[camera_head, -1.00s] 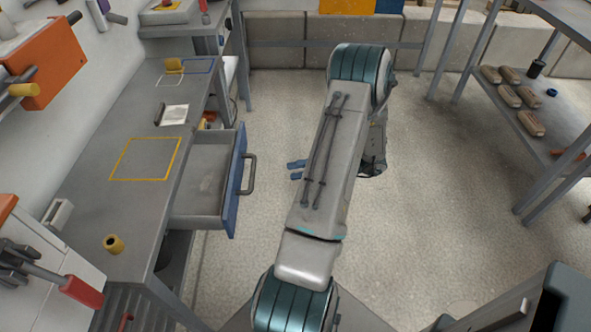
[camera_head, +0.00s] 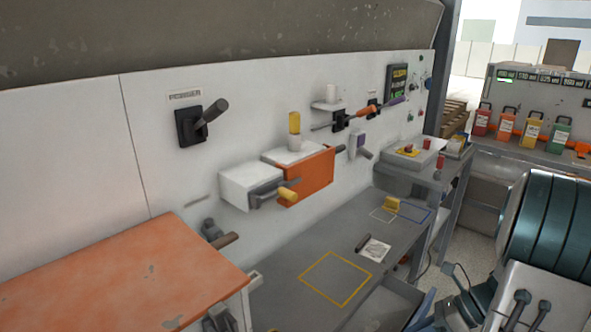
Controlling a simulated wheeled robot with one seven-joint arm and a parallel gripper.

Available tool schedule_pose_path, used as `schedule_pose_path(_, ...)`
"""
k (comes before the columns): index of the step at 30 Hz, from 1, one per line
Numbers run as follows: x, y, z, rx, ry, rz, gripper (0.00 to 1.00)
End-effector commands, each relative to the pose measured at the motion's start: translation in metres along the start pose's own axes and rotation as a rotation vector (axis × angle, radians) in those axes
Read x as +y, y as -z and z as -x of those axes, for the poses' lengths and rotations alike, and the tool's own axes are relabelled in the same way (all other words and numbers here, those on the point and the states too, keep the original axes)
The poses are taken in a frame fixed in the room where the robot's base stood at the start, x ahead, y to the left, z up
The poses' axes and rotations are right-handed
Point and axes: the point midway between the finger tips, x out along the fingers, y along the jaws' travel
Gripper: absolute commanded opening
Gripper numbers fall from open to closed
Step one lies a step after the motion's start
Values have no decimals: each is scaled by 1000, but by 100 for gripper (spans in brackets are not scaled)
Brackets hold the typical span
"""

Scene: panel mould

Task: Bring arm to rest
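My arm (camera_head: 540,235) fills the lower right corner, with a teal ringed joint and a pale grey link with dark rods. Dark and bluish parts show low beside the link, partly cut by the frame edge. They may include my gripper, but its fingers cannot be made out, nor whether they hold anything. The arm stands to the right of the grey workbench (camera_head: 290,262). The bench drawer (camera_head: 388,303) is pulled open between the bench and the arm, cut by the bottom edge.
An orange-topped cabinet (camera_head: 120,285) stands at the lower left. A wall lever (camera_head: 200,120), an orange panel (camera_head: 303,178) and a yellow-topped bottle (camera_head: 295,125) are along the white wall. A yellow outline (camera_head: 335,280) on the bench is empty. Coloured canisters (camera_head: 507,125) stand at the far right.

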Motion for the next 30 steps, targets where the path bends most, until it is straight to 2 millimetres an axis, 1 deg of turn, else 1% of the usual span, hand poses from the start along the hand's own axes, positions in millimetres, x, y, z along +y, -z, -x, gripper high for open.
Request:
schedule_pose_path(1,18,-18,1,68,-2,128,32)
schedule_pose_path(6,65,-48,-4,294,-27,571,32)
schedule_pose_path(11,106,-71,-4,495,-72,1001,32)
schedule_pose_path(18,158,-99,5,788,-166,1652,32)
schedule_pose_path(21,174,-108,10,897,-206,1889,32)
schedule_pose_path(24,186,-116,13,984,-241,2071,32)
schedule_pose_path(27,193,-120,15,1042,-264,2188,32)
schedule_pose_path(30,196,-122,16,1071,-278,2243,32)
